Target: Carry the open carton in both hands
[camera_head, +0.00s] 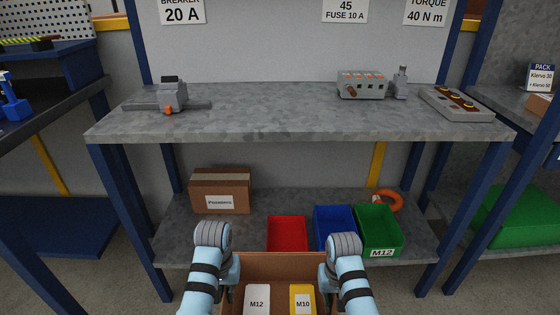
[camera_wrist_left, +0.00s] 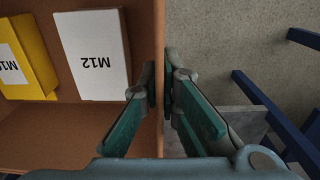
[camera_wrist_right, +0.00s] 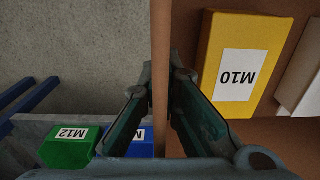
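The open brown carton (camera_head: 284,264) is at the bottom centre of the head view, in front of the workbench. Inside it lie a white box marked M12 (camera_head: 257,302) and a yellow box marked M10 (camera_head: 302,301). My left gripper (camera_wrist_left: 160,82) has one finger on each side of a carton side wall (camera_wrist_left: 158,30) and is shut on it. My right gripper (camera_wrist_right: 161,82) is shut on the opposite side wall (camera_wrist_right: 160,30) in the same way. The near part of the carton is cut off in the head view.
The workbench top (camera_head: 290,115) carries several devices. On its lower shelf (camera_head: 262,218) stand a closed carton (camera_head: 220,186), a red bin (camera_head: 287,231), a blue bin (camera_head: 333,218), a green M12 bin (camera_head: 380,226) and an orange ring (camera_head: 396,200). Blue legs (camera_head: 133,220) flank the shelf.

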